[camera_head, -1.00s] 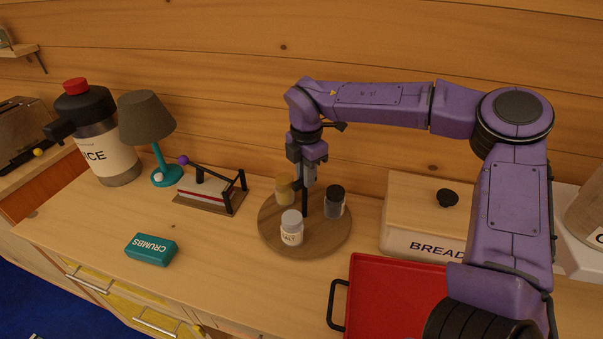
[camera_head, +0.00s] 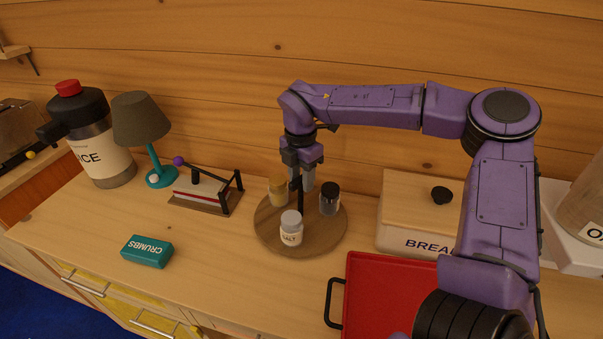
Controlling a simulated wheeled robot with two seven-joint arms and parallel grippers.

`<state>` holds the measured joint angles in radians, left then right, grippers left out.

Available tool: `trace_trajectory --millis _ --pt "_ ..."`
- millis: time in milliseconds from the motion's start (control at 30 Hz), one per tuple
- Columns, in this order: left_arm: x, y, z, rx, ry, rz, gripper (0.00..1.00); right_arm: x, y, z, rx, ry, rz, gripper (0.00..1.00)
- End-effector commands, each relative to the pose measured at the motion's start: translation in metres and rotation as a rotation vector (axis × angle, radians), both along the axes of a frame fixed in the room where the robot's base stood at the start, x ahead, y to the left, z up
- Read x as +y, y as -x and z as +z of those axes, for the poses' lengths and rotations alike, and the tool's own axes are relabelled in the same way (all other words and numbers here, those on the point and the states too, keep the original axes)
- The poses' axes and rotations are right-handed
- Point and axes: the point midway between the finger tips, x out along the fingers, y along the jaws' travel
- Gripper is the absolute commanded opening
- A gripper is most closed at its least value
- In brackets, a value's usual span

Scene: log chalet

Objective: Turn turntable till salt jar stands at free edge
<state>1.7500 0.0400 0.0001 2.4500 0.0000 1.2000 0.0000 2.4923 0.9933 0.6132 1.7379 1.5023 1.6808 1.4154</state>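The round wooden turntable (camera_head: 325,237) lies on the counter. The white salt jar (camera_head: 291,230), its label partly readable, stands at its front, a little left of the middle. A yellowish jar (camera_head: 278,191) stands at the back left and a dark-lidded jar (camera_head: 329,199) at the right. A thin black post (camera_head: 296,198) rises among them. My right gripper (camera_head: 303,184) points down over the back of the turntable, at the post between the two rear jars. Whether its fingers grip the post is not clear. My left gripper is out of view.
A red tray (camera_head: 388,282) and a bread box (camera_head: 418,210) stand right of the turntable. Counter in front of the turntable is clear.

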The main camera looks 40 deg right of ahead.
Motion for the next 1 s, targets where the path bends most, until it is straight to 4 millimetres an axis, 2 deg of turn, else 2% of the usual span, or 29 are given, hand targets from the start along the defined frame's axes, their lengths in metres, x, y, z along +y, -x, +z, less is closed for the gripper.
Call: trace_trajectory --millis 267,367,733,833,1000 --pt "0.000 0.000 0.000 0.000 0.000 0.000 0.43 -0.001 -0.002 0.003 -0.010 0.002 -0.002 0.45" --pt "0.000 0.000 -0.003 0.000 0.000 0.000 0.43 -0.001 -0.003 0.011 -0.014 0.003 -0.001 0.45" --pt "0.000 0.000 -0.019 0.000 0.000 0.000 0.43 0.000 -0.004 0.090 -0.011 0.004 -0.001 0.45" --pt "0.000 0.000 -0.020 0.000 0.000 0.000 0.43 0.000 -0.003 0.102 -0.008 0.003 0.000 0.45" --pt "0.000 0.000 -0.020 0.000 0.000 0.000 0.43 0.000 -0.003 0.108 -0.006 0.002 0.000 0.45"
